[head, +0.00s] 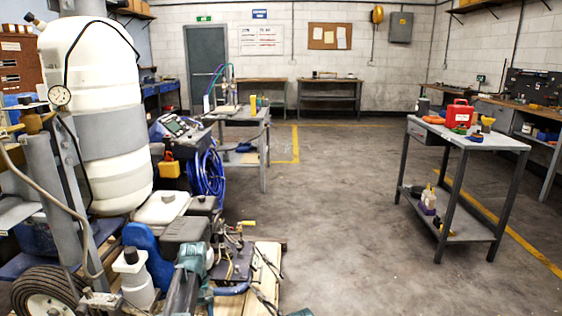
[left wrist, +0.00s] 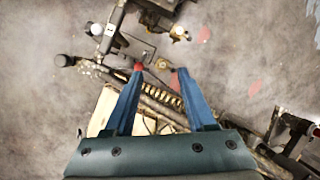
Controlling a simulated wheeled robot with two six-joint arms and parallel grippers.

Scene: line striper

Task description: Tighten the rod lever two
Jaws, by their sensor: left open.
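My left gripper (left wrist: 157,69) is open in the left wrist view, with two blue fingers and reddish tips. Nothing shows held between the fingers. Below and around the tips are the line striper's metal rods, a coil spring (left wrist: 160,96) and a pale round knob (left wrist: 180,32). I cannot tell which part is rod lever two, nor whether the fingertips touch anything. In the head view the striper (head: 185,232) stands at the lower left, with small rods and a yellow-ended part (head: 246,224) at its right side. My right gripper is not in view.
A large white tank (head: 100,110) and a wheel (head: 48,292) are at the left. A coiled blue hose (head: 208,172) hangs on the striper. The concrete floor between is clear.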

